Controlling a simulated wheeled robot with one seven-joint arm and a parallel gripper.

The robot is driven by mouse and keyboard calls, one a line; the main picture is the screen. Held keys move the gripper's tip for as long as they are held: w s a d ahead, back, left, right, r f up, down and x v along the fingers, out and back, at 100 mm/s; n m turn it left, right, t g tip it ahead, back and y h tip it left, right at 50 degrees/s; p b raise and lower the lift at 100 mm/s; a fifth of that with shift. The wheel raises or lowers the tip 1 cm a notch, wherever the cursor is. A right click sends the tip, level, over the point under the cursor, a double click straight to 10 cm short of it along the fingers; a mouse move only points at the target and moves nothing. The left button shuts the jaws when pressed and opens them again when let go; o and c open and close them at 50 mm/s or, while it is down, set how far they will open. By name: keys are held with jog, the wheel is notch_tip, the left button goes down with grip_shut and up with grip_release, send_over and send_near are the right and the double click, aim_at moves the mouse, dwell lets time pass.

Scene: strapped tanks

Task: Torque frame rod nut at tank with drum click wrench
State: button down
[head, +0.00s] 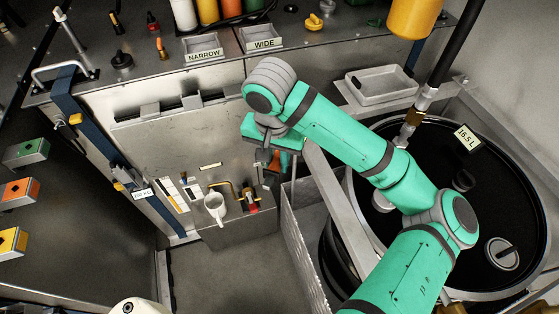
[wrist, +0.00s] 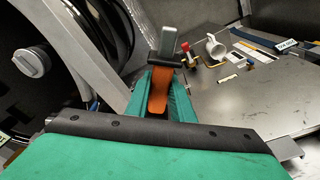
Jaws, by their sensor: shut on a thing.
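My gripper (head: 271,165) hangs over the lower cabinet area in the middle of the head view. In the wrist view my gripper (wrist: 158,95) is shut on an orange tool (wrist: 158,88) with a black collar and a grey metal end pointing away from me. Whether this is the drum click wrench I cannot tell for certain. A large black-topped drum tank (head: 470,200) with a "16.5 L" tag stands at the right, partly hidden by my arm. I cannot pick out the frame rod nut.
Trays marked NARROW (head: 203,50) and WIDE (head: 263,39) sit on the back bench. A white mug (head: 214,204) and a red-and-yellow fitting (head: 250,203) are on the lower box. A blue strap (head: 110,150) runs at left. A pale tray (head: 382,87) stands behind the drum.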

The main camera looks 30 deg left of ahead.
jog(key=shift+s+a+m, duration=0.2)
jog(key=shift+a+m, duration=0.6)
jog(key=shift+a, duration=0.6)
jog(key=shift+a, duration=0.1)
jog(key=shift+a+m, duration=1)
jog(key=shift+a, duration=0.7)
jog(key=shift+a, duration=0.1)
jog(key=shift+m, duration=0.6)
jog(key=shift+w+a+r, duration=0.1)
jog(key=shift+a+r, duration=0.2)
jog(key=shift+r, duration=0.55)
jog(key=shift+w+a+r, duration=0.1)
jog(key=shift+a+r, duration=0.2)
jog(key=shift+r, duration=0.55)
jog(key=shift+a+r, duration=0.3)
jog(key=shift+r, duration=0.55)
